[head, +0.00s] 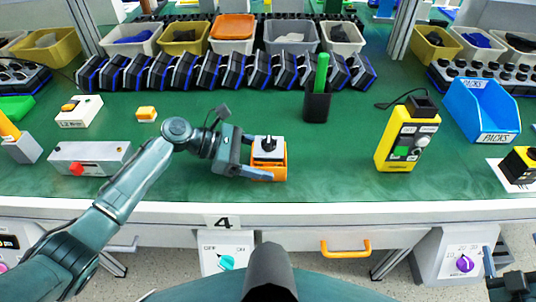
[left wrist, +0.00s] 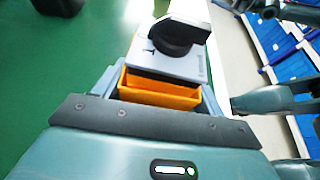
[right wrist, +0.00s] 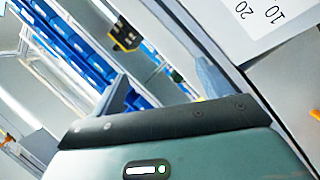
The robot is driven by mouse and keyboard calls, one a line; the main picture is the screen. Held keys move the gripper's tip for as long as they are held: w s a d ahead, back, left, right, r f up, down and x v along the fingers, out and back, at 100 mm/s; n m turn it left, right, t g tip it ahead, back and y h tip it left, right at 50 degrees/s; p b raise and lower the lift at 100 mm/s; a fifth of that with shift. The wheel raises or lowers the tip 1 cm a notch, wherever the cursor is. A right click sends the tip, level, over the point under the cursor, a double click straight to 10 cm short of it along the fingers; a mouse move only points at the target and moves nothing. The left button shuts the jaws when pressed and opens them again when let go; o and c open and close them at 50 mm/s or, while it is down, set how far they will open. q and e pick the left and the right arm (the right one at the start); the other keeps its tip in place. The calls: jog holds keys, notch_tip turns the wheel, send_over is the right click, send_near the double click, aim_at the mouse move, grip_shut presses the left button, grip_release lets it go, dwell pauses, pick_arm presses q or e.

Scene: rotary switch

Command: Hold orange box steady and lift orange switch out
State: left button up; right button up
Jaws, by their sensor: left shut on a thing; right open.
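The orange box (head: 283,160) sits on the green table near its front edge, and its orange walls (left wrist: 158,88) show between my left fingers in the left wrist view. A rotary switch with a pale grey body (head: 268,155) and black knob (head: 269,143) is at the box; in the left wrist view its grey body (left wrist: 165,62) stands above the orange walls. How deep it sits is unclear. My left gripper (head: 250,158) reaches in from the left and is shut on the box. My right gripper (head: 492,265) is open and empty at the lower right, in front of the table.
A black holder (head: 317,106) with a green handle stands behind, and a yellow switch box (head: 407,135) stands to the right. A grey box with a red button (head: 90,158) lies to the left. Green table is clear between the orange and yellow boxes.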

jog(key=w+d+r+n+t+y, duration=0.1)
jog(key=w+r+n+t, duration=0.15)
jog(key=w+r, duration=0.4)
jog(key=w+d+r+n+t+y, duration=0.1)
jog(key=w+r+n+t, duration=0.2)
jog(key=r, duration=0.7)
jog(key=w+a+r+y, duration=0.4)
jog(key=w+a, duration=0.1)
jog(key=a, duration=0.3)
jog(key=w+a+r+y, duration=0.3)
jog(key=w+a+y, duration=0.1)
jog(key=a, duration=0.5)
jog(key=n+g+y, duration=0.5)
jog(key=g+y, duration=0.1)
jog(key=g, duration=1.5)
send_over(277, 143)
jog(key=s+d, duration=0.1)
jog(key=d, duration=0.4)
notch_tip(277, 143, down, 11)
jog(key=shift+x, duration=3.6)
jog(key=shift+s, duration=0.15)
